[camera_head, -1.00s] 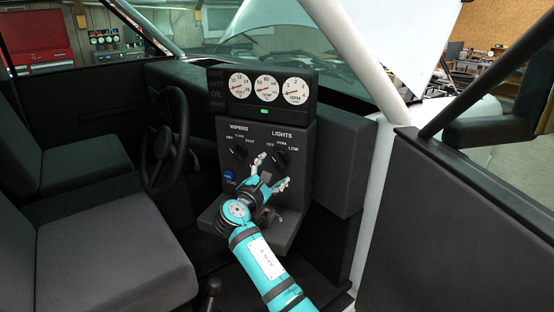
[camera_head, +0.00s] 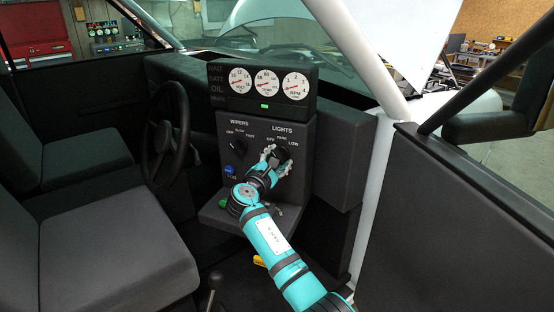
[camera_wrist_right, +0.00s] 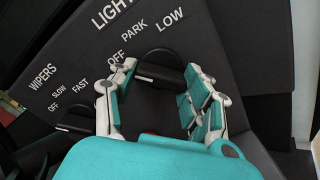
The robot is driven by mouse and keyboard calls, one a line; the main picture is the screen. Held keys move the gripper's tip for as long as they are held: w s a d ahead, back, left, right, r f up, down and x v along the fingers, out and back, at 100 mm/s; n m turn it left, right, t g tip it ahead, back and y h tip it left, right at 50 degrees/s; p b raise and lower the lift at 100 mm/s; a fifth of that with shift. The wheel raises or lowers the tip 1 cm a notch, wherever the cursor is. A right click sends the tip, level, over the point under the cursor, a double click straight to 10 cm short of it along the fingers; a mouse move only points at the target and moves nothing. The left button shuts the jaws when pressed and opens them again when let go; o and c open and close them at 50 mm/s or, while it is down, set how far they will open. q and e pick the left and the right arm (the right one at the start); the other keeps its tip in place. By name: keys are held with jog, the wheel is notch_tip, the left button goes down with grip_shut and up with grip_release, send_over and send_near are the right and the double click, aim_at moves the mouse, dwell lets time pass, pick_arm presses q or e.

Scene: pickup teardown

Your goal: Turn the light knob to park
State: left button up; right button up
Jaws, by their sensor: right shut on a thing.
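The black light knob (camera_head: 283,153) sits under the LIGHTS label on the dark dash panel (camera_head: 307,135), with OFF, PARK and LOW marked around it. My right gripper (camera_head: 277,159) has its fingers around this knob, one on each side, and is shut on it. In the right wrist view the knob (camera_wrist_right: 160,65) shows between the fingers of the gripper (camera_wrist_right: 163,82), with a pale line across its grip bar. My left gripper is out of view.
The wiper knob (camera_head: 238,146) and a blue button (camera_head: 236,174) lie left on the same panel. The gauge cluster (camera_head: 263,84) is above. The steering wheel (camera_head: 168,135) and seat (camera_head: 110,245) are left, and a shift lever (camera_head: 214,282) stands below.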

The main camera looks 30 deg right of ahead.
jog(key=shift+c, duration=1.2)
jog(key=shift+f+m+b, duration=0.25)
jog(key=shift+m+b, duration=0.35)
jog(key=shift+b, duration=0.25)
jog(key=m+b, duration=0.4)
jog(key=b, duration=0.1)
jog(key=shift+r+m+b, duration=0.15)
jog(key=shift+m+b, duration=1.25)
